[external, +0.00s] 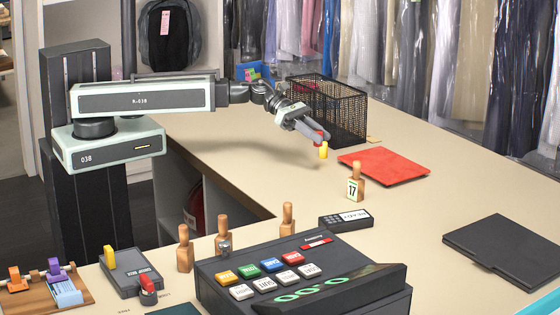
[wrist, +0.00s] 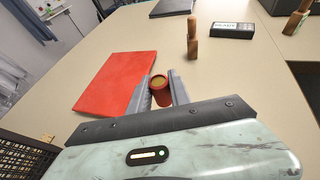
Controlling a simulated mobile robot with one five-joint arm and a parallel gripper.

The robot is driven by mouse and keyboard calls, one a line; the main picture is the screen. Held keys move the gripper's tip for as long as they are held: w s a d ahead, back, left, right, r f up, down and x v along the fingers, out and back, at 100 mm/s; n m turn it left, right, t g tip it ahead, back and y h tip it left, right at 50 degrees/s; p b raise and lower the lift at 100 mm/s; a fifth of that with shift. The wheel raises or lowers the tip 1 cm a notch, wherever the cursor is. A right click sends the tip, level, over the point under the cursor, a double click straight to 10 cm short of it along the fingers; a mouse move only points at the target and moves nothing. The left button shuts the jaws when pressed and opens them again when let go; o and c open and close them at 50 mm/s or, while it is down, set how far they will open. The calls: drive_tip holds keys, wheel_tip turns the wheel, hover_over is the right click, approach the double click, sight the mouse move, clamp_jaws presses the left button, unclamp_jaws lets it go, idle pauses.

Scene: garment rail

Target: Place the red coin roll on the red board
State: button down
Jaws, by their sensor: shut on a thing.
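My gripper (external: 322,142) is shut on the red coin roll (wrist: 161,95), which sits between the fingers in the wrist view. Its round end shows a dull gold face there. In the external view a bit of red (external: 318,137) shows at the fingertips, with a yellow part just below it. The roll is held above the counter, left of the red board (external: 384,166). The flat red board also shows in the wrist view (wrist: 118,78), left of the roll. The roll is apart from the board in the external view.
A black mesh basket (external: 330,105) stands close behind my gripper. A wooden number stand (external: 355,185) and a black display box (external: 345,219) are nearer the front. A cash register (external: 300,270) and a dark flat case (external: 505,252) lie further forward.

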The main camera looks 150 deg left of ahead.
drive_tip(key=s+a, duration=0.2)
drive_tip(key=s, duration=0.1)
drive_tip(key=b, duration=0.2)
hover_over(370, 162)
drive_tip(key=shift+s+f+n+y, duration=0.15)
drive_tip(key=shift+f+n+y, duration=0.2)
drive_tip(key=shift+f, duration=0.6)
wheel_tip(370, 162, down, 4)
drive_tip(key=b, duration=0.3)
drive_tip(key=shift+a+b, duration=0.1)
drive_tip(key=shift+b, duration=0.2)
drive_tip(key=shift+r, duration=0.25)
drive_tip(key=shift+f, duration=0.25)
drive_tip(key=c, duration=1.2)
unclamp_jaws()
drive_tip(key=shift+r, duration=0.1)
